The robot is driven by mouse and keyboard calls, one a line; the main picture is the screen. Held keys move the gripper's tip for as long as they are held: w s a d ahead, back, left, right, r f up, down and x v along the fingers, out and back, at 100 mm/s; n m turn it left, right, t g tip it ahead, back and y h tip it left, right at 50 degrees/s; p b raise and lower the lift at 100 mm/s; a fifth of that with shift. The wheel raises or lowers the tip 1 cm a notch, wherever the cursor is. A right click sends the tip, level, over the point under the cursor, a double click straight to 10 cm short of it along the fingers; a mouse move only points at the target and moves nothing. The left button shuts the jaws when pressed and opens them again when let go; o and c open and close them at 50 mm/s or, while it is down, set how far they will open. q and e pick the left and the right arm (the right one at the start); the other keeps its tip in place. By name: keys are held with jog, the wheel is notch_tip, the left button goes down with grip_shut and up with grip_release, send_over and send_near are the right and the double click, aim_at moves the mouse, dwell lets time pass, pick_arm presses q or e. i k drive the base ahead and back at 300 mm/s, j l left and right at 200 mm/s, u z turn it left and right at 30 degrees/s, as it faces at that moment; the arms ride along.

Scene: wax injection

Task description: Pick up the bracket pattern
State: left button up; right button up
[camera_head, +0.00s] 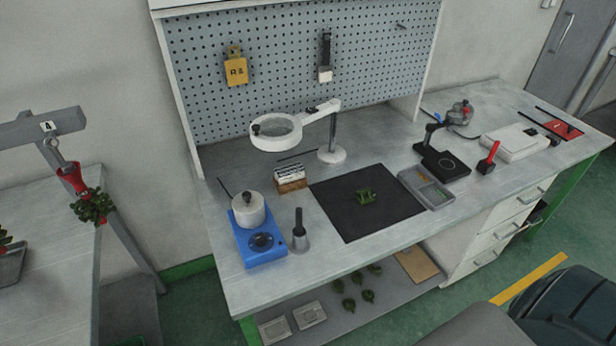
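A small green piece (365,195), which looks like the bracket pattern, lies near the middle of a black mat (340,222) on the workbench. It is too small to make out its exact shape. Nothing touches it from above. Neither of my grippers shows in the head view.
A magnifier lamp (276,131) stands behind the mat. A blue heater with a white pot (250,212) and a grey-black tool (300,236) are left of it. Several green pieces (367,295) lie on the lower shelf.

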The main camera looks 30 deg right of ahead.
aim_at(363, 196)
jog(key=l+u, duration=0.15)
jog(key=l, duration=0.25)
jog(key=k+l+u, duration=0.15)
jog(key=l, duration=0.3)
jog(key=l+u, duration=0.15)
jog(key=l, duration=0.25)
jog(key=k+l+u, duration=0.1)
jog(key=l, duration=0.3)
jog(key=k+l+u, duration=0.15)
jog(key=l, duration=0.25)
jog(key=k+l+u, duration=0.15)
jog(key=l, duration=0.2)
jog(key=k+l+u, duration=0.15)
jog(key=l, duration=0.25)
